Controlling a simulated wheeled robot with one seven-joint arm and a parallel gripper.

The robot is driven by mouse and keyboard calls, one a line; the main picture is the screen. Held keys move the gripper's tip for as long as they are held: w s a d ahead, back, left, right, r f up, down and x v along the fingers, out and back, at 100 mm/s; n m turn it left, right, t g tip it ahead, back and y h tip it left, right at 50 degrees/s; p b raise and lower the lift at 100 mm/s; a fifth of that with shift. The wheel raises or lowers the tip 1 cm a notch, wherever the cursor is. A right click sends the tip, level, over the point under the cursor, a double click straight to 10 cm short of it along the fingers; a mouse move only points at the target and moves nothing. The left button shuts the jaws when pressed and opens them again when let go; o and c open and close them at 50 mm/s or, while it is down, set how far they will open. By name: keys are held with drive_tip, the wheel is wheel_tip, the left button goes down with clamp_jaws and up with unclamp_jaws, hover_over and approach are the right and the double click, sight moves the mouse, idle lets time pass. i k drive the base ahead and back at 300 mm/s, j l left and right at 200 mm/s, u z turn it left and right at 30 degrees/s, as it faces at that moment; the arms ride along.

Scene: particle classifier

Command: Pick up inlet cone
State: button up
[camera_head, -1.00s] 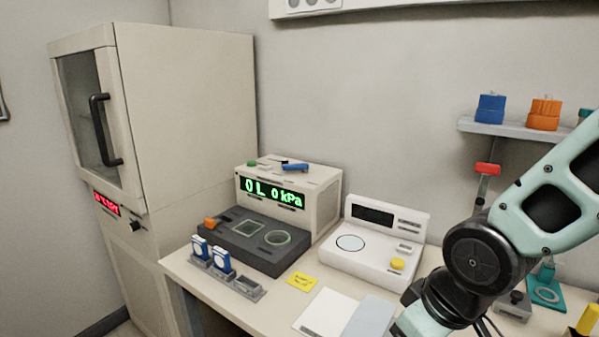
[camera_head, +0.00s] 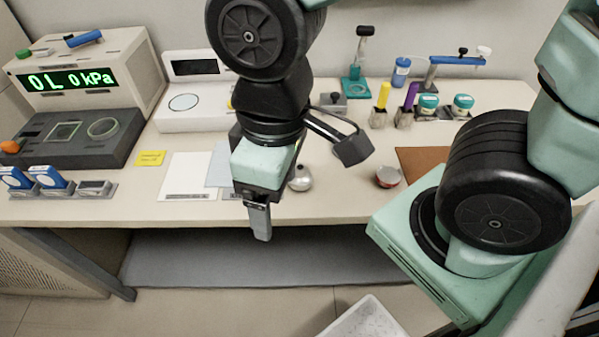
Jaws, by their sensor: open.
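A small silvery, rounded piece with a narrow top (camera_head: 301,180), which looks like the inlet cone, stands on the bench near its front edge. My gripper (camera_head: 259,222) is just left of it in the picture, pointing down near the bench's front edge. Its jaws are open and I see nothing held between them; one finger shows clearly, the other is hard to make out. A dark part of my wrist partly overlaps the area behind the silvery piece.
A grey and red round piece (camera_head: 388,177) lies to the right, beside a brown mat (camera_head: 425,163). White sheets (camera_head: 190,172) lie left of my gripper. Behind stand a white scale (camera_head: 186,112) and several jars and coloured holders. A white bin (camera_head: 365,320) stands below the bench.

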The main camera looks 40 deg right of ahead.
sight(303, 178)
drive_tip(key=k+j, duration=0.1)
drive_tip(key=j, duration=0.35)
drive_tip(key=k+j, duration=0.1)
drive_tip(key=j, duration=0.35)
drive_tip(key=k+j, duration=0.15)
drive_tip(key=j, duration=0.3)
drive_tip(key=k+j+z, duration=0.1)
drive_tip(key=j, duration=0.35)
